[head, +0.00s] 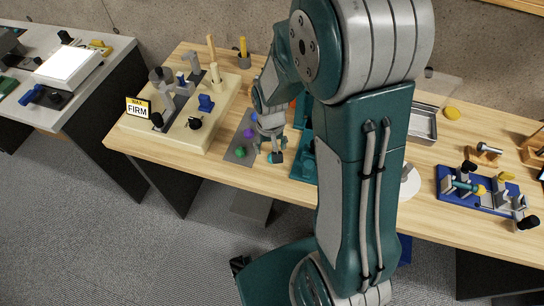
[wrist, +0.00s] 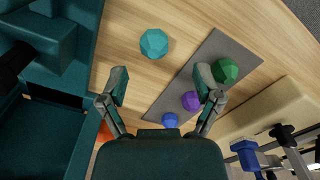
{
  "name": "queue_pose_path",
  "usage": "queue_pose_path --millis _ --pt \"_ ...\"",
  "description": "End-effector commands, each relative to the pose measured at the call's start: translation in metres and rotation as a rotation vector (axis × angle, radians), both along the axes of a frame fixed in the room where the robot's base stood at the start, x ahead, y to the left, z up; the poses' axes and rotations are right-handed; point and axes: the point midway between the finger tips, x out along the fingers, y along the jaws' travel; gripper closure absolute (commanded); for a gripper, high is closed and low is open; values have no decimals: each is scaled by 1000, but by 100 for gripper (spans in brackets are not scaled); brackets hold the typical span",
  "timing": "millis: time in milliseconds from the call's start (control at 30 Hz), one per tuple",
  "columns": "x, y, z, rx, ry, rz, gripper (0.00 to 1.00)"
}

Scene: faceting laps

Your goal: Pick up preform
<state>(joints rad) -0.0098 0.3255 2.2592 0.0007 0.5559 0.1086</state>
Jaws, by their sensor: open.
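A faceted teal preform (wrist: 154,43) lies on bare wood, apart from the grey mat (wrist: 238,48). On the mat are a green preform (wrist: 225,71), a purple one (wrist: 191,102) and a blue one (wrist: 170,120), partly hidden low in the wrist view. My gripper (wrist: 160,82) is open and empty, pointing down at the bench, with the teal preform just beyond its fingertips in the wrist view. In the head view the gripper (head: 269,152) is beside the mat, over the teal preform (head: 270,158), which it partly covers; the green preform (head: 240,152) is to its left.
A dark teal open bin (wrist: 85,90) stands close to the gripper's left in the wrist view. A cream machine with a WAX FIRM sign (head: 137,107) stands left of the mat in the head view. A blue-based fixture (head: 455,188) and a metal tray (head: 421,124) are farther right.

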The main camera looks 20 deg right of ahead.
Motion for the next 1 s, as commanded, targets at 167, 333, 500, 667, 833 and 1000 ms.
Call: queue_pose_path --millis 167,333,500,667,833,1000 --pt "1 -5 -28 0 5 -2 17" --pt "1 -4 -42 -1 3 -1 17" --pt "1 -4 -42 0 0 0 17" --pt "1 -4 -43 0 1 0 62" --pt "1 -4 -42 0 1 0 94" --pt "1 -4 -42 -1 1 0 95"
